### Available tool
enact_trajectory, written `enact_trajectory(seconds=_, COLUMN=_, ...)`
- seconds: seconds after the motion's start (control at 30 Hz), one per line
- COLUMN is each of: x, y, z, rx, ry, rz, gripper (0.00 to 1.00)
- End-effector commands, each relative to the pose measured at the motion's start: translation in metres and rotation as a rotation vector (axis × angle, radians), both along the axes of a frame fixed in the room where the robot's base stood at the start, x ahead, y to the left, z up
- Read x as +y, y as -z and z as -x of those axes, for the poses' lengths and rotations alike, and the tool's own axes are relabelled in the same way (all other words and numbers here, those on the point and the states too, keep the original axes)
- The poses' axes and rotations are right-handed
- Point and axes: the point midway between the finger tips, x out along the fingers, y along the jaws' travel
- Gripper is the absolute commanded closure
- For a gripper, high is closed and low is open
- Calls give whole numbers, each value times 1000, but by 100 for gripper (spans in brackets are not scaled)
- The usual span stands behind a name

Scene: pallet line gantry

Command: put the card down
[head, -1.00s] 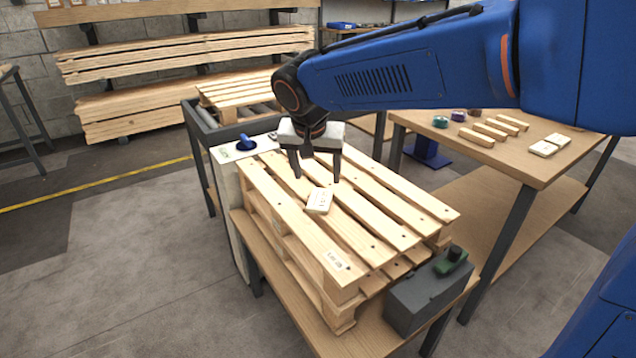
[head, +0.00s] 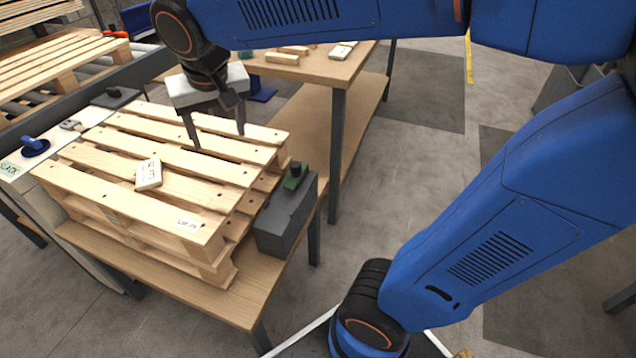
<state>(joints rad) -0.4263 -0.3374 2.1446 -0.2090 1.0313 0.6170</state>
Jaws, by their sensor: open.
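The card (head: 148,174) is small and pale with dark print, in the head view at left. It lies on the top slats of a wooden pallet (head: 120,195), apart from my gripper. My gripper (head: 218,139) points down above the pallet, to the right of the card and further back. Its two dark fingers are spread with nothing between them.
The pallet sits on a wooden bench (head: 215,295) with a grey box (head: 285,222) at its right end. A white board with a blue-handled tool (head: 35,147) is at left. Another table (head: 340,70) with wooden blocks stands behind.

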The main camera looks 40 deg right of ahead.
Motion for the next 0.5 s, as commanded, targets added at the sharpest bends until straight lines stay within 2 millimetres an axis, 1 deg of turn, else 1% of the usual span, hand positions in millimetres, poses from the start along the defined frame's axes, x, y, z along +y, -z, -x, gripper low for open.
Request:
enact_trajectory(seconds=0.03, x=-20, y=3, z=15, rx=-2, ry=0, rz=-3, gripper=35)
enact_trajectory(seconds=0.2, x=-66, y=20, z=61, rx=-8, ry=-32, rz=-7, gripper=35)
enact_trajectory(seconds=0.3, x=-88, y=33, z=89, rx=-16, ry=-49, rz=-7, gripper=35)
enact_trajectory(seconds=0.4, x=-106, y=48, z=117, rx=-26, ry=-66, rz=-6, gripper=35)
enact_trajectory(seconds=0.5, x=-118, y=62, z=141, rx=-36, ry=-83, rz=-2, gripper=35)
